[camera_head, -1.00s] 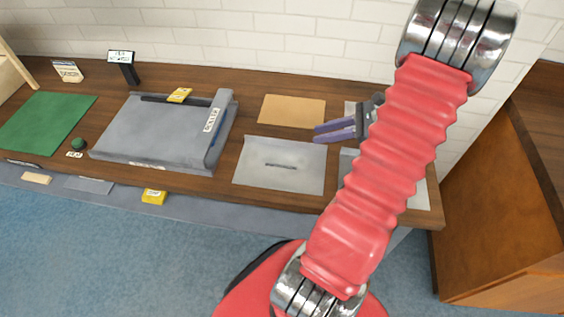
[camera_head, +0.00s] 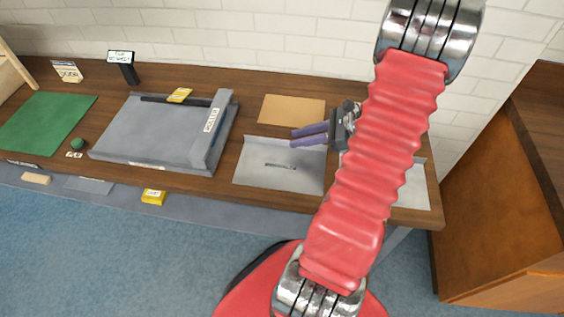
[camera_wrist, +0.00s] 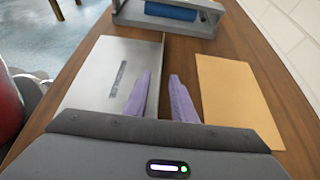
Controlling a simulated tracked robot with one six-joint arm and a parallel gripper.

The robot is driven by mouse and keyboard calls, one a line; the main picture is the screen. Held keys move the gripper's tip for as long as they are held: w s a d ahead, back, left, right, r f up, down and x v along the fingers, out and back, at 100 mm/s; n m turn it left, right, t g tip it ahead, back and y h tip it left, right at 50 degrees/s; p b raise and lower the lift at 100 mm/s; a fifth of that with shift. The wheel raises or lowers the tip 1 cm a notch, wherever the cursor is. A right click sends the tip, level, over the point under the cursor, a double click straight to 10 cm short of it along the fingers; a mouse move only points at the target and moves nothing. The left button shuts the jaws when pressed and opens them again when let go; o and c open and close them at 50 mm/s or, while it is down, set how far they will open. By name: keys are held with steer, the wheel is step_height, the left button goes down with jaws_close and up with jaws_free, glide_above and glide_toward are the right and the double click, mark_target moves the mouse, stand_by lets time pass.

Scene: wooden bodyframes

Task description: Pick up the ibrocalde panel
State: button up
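A grey panel (camera_head: 262,178) with a dark mark in its middle lies flat on the wooden counter. A tan panel (camera_head: 292,110) lies behind it. No name is readable on either, so I cannot tell which is the ibrocalde panel. In the wrist view the grey panel (camera_wrist: 95,92) is left and the tan panel (camera_wrist: 235,95) right. In the wrist view my gripper (camera_wrist: 164,75) points along the strip between both panels.
A grey board device (camera_head: 160,130) with a raised right bar stands left of the panels. A green mat (camera_head: 45,122) lies farther left. Another pale sheet (camera_head: 412,190) at the right end is partly hidden by my arm. A brick wall (camera_head: 230,45) stands behind the counter.

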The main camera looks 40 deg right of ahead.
steer(key=x, duration=0.3)
steer(key=shift+w, duration=0.15)
stand_by(0.4)
jaws_close()
stand_by(0.4)
